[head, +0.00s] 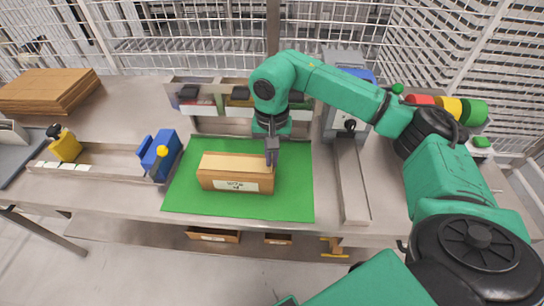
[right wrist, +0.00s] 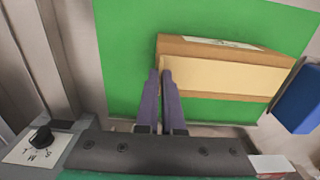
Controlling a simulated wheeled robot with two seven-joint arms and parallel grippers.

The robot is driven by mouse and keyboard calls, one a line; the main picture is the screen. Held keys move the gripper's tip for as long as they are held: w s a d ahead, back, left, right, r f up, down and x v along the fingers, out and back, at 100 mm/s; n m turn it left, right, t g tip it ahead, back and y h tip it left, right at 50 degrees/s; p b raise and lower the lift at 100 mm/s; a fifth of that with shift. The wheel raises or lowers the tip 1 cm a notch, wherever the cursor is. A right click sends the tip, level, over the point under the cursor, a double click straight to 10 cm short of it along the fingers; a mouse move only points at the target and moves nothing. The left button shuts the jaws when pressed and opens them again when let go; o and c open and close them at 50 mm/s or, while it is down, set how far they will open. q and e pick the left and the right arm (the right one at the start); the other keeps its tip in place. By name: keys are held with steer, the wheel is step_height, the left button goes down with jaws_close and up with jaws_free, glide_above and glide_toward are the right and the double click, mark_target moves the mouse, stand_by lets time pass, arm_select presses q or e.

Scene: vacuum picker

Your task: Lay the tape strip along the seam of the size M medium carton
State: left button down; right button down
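The carton (head: 234,182) is a long brown box with a white label on its front, lying on the green mat (head: 293,202). Its top is a paler tan, and I cannot make out a separate tape strip or the seam on it. My right gripper (head: 272,158) points down at the right end of the carton. In the right wrist view its two purple-grey fingers (right wrist: 160,74) are close together at the end of the carton (right wrist: 225,72), with nothing visible between them. Whether the fingertips touch the carton is unclear. My left gripper is out of view.
A blue device with a yellow knob (head: 161,153) stands left of the mat. A metal rail (head: 351,180) runs along its right side. Bins (head: 205,108) line the back, and flat cardboard (head: 48,90) lies at the far left. The mat's front is clear.

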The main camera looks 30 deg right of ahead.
steer(key=shift+f, duration=0.1)
stand_by(0.6)
steer(key=shift+f, duration=0.1)
steer(key=c, duration=1)
jaws_free()
steer(key=shift+o, duration=0.4)
steer(key=o, duration=0.7)
